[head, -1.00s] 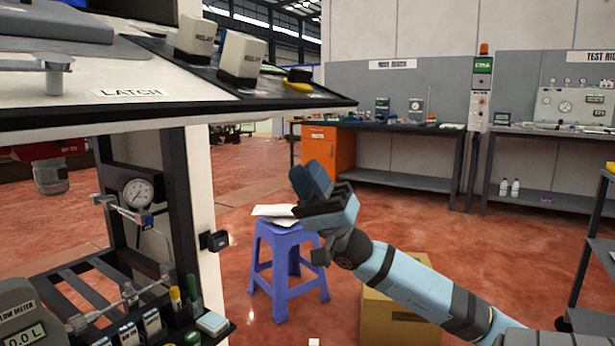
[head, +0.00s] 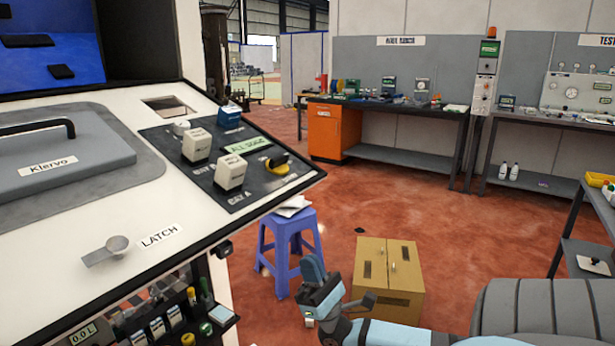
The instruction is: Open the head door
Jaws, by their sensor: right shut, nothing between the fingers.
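A grey lid (head: 75,150) with a black bar handle (head: 38,127) and a "Klervo" label is set in the white sloping front of the dispenser head at the left. It looks closed; its left side is cut off by the picture edge. A metal latch lever (head: 107,250) sits below it, beside the "LATCH" label (head: 160,236), pointing down to the left. My right gripper (head: 315,273) is shut and empty, low in the middle, right of the dispenser and apart from it. My left gripper is out of view.
A black control panel (head: 217,190) with switch blocks and a yellow-based knob is on the dispenser's right part. A purple stool (head: 290,238) and a cardboard box (head: 390,270) stand on the floor near my right arm. Workbenches (head: 420,118) line the back wall.

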